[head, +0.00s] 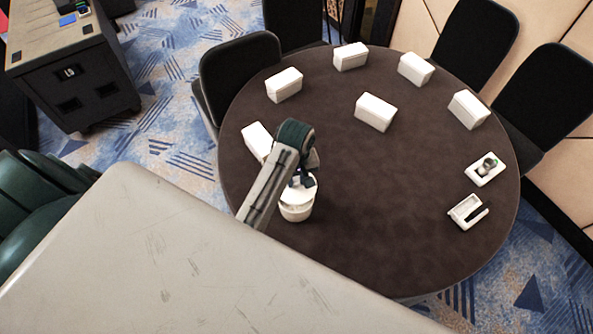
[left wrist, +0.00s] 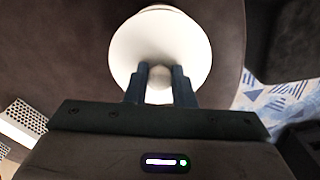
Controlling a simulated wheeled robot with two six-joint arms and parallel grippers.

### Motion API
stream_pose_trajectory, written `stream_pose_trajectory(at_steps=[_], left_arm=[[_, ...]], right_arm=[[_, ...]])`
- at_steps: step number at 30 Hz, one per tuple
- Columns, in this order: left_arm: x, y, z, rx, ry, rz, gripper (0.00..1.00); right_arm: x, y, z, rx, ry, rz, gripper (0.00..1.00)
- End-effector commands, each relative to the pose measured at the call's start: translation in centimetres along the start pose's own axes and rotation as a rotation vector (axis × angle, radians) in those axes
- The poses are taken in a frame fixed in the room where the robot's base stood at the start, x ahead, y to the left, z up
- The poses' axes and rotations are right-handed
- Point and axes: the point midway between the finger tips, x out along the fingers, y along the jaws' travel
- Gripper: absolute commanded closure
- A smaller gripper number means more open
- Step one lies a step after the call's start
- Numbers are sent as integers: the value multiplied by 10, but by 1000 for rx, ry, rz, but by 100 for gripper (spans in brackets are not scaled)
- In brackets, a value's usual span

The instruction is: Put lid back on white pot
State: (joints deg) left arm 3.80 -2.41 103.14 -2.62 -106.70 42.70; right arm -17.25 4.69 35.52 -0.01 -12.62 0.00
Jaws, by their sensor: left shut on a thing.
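The white pot (head: 296,212) stands upright on the round brown table (head: 350,200), near its front left edge. The white lid (head: 297,194) is at the pot's mouth; I cannot tell whether it rests on the rim or hovers just above it. My left gripper (head: 301,181) is over the pot, pointing down. In the left wrist view, the left gripper (left wrist: 160,86) is shut on the round knob of the lid (left wrist: 160,35). The lid hides the pot's inside. My right gripper is not in view.
Several white boxes (head: 375,112) stand around the table's far side. One box (head: 257,141) is close behind the arm. Two small white trays (head: 466,212) with things in them lie at the right. Black chairs (head: 238,76) surround the table.

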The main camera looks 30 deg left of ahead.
Motion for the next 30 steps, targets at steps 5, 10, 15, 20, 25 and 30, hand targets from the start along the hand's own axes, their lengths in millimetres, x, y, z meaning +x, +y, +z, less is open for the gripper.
stream_pose_trajectory(at_steps=[5,10,15,20,25,30], left_arm=[[19,-1,1,0,-2,-3,100],[36,0,0,0,-1,-2,100],[46,0,0,0,-1,-1,100],[50,0,0,0,0,-1,100],[50,0,0,0,0,-1,100],[50,0,0,0,0,-1,100]], right_arm=[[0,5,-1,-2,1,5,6],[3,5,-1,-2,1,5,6],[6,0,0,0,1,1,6],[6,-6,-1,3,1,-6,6],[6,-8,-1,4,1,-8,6],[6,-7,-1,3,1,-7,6]])
